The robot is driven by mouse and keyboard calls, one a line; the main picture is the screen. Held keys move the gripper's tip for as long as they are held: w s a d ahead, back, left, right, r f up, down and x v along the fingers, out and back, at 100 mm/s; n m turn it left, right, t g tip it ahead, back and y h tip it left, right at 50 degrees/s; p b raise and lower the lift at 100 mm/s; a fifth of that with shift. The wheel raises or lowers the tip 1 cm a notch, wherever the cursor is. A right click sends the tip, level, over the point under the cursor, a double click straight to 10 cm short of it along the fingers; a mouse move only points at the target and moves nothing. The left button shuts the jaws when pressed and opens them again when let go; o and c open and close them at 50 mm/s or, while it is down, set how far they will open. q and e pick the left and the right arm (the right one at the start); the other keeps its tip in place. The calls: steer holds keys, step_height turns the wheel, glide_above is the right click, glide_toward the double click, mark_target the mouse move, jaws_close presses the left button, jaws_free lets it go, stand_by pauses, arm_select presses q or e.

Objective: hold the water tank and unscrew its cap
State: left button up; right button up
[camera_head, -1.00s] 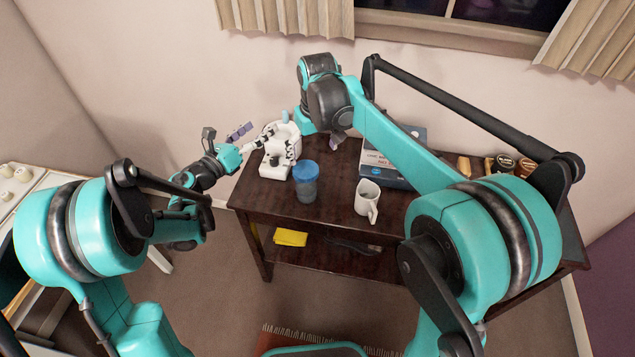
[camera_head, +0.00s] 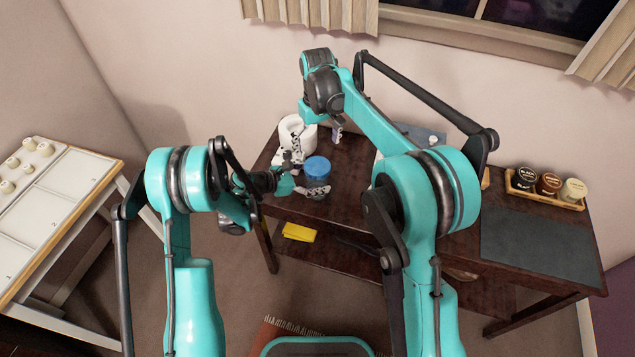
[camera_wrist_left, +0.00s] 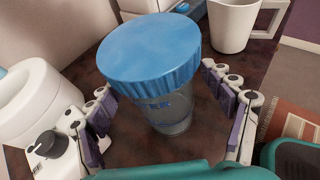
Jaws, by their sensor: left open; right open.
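The water tank (camera_head: 317,176) is a clear jar with a wide blue cap (camera_head: 317,165), upright on the dark table. In the left wrist view the tank body (camera_wrist_left: 170,115) stands between my left gripper's fingers (camera_wrist_left: 160,92), below the ribbed blue cap (camera_wrist_left: 150,48). The fingers are open on either side of it, with gaps showing. In the head view my left gripper (camera_head: 302,178) reaches in from the left at the tank. My right gripper (camera_head: 317,141) is open and empty, fingers pointing down, above and behind the tank.
A white appliance (camera_head: 290,128) stands behind the tank; it also shows in the left wrist view (camera_wrist_left: 35,95). A white mug (camera_wrist_left: 232,22) stands beyond the tank. A tray of jars (camera_head: 545,200) and a dark mat (camera_head: 535,248) lie on the right. A yellow cloth (camera_head: 298,232) is on the lower shelf.

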mark_target(318, 166)
arm_select(q)
steer(key=shift+w+d, duration=0.1)
steer(key=shift+d, duration=0.05)
jaws_close()
arm_select(e)
steer(key=m, duration=1.1)
steer(key=shift+m, duration=0.4)
steer(key=m, duration=1)
steer(key=shift+f+m, duration=0.4)
steer(key=shift+f, duration=3.6)
